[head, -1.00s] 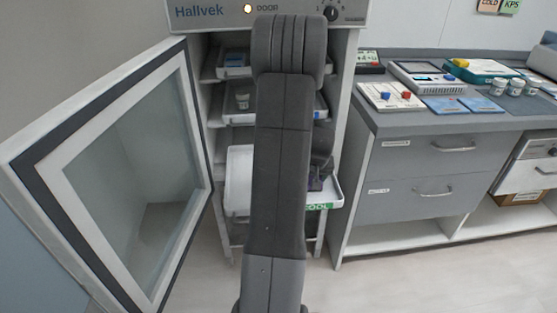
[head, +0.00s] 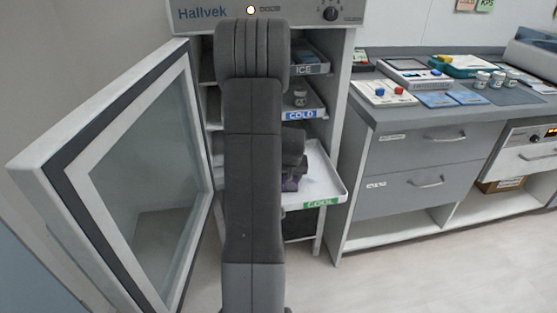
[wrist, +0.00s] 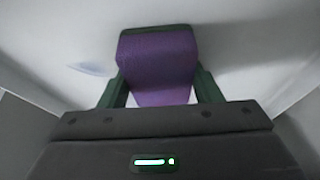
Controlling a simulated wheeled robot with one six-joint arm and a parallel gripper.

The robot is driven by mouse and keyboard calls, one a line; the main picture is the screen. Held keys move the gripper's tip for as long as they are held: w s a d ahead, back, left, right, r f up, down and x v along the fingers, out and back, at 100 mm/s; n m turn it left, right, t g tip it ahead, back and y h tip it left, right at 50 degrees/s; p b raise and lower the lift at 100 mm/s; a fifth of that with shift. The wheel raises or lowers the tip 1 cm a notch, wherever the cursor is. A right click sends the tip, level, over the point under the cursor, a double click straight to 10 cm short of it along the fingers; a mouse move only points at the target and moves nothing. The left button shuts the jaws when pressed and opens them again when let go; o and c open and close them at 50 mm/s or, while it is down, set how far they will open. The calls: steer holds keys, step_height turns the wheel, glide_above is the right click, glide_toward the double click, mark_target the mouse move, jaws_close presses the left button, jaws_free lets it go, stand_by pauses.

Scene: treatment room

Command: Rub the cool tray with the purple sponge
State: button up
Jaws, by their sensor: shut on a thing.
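The cool tray (head: 327,187) is a white, low-rimmed tray with a green COOL label, pulled out at the lower level of the open cabinet. My arm hides its left part in the head view. My gripper (head: 291,176) is over the tray, partly behind my arm. It is shut on the purple sponge (wrist: 158,62), which sits between the two dark green fingers in the wrist view. The sponge is at the white tray surface (wrist: 235,75); I cannot tell for sure whether it touches. A faint bluish smear (wrist: 90,69) lies on the tray left of the sponge.
The cold tray (head: 318,104), holding a small jar (head: 299,97), and the ice tray (head: 315,64) are above. The open glass door (head: 150,165) stands left. A counter (head: 430,118) with devices and jars is right. The floor in front is clear.

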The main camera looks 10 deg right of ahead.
steer(key=r, duration=0.1)
steer(key=r+p, duration=0.1)
steer(key=shift+a+r, duration=0.35)
steer(key=shift+r+p, duration=1.85)
steer(key=shift+r, duration=0.8)
